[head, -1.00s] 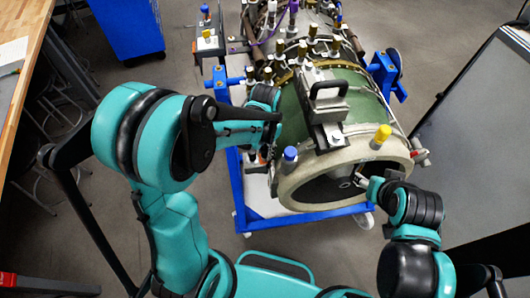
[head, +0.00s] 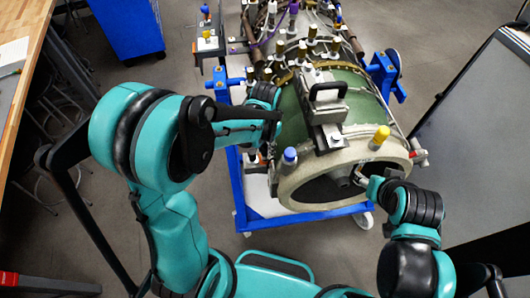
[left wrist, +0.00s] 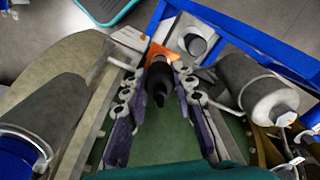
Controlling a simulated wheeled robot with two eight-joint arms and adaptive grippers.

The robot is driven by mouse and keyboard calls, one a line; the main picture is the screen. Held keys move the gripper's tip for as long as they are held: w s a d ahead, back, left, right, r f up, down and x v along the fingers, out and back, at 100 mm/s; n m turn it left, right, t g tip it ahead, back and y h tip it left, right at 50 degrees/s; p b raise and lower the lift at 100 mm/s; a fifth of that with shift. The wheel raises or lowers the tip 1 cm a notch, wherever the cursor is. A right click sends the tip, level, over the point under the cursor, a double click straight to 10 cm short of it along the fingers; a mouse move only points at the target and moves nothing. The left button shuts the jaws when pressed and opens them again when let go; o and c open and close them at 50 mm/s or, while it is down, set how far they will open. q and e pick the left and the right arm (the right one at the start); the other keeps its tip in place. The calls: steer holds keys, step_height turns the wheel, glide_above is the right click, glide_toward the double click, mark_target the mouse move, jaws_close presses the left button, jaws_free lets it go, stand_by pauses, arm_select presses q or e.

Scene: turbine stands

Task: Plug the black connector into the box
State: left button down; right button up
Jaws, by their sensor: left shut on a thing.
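The black connector (left wrist: 158,84) shows in the left wrist view, between the two fingers of my left gripper (left wrist: 159,70). The gripper is shut on it. Just beyond its far end are an orange patch (left wrist: 162,53) and a grey box-like part (left wrist: 190,38) with a round dark-ended piece. I cannot tell whether the connector touches either. In the head view, my left arm hides the fingers and connector beside the turbine's left side. My right gripper (head: 362,181) is at the turbine's open front end; its fingers are too small to judge.
The green turbine (head: 292,118) has a handled black-and-grey block (head: 325,100) on top and rests on a blue wheeled stand (head: 238,190). Blue-capped (head: 289,155) and yellow-capped (head: 381,134) parts stick up near its front rim. A workbench (head: 22,75) is left; a grey panel (head: 485,130) is right.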

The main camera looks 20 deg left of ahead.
arm_select(q)
steer(key=shift+r+p, duration=1.1)
steer(key=shift+r, duration=0.4)
steer(key=shift+f, duration=0.1)
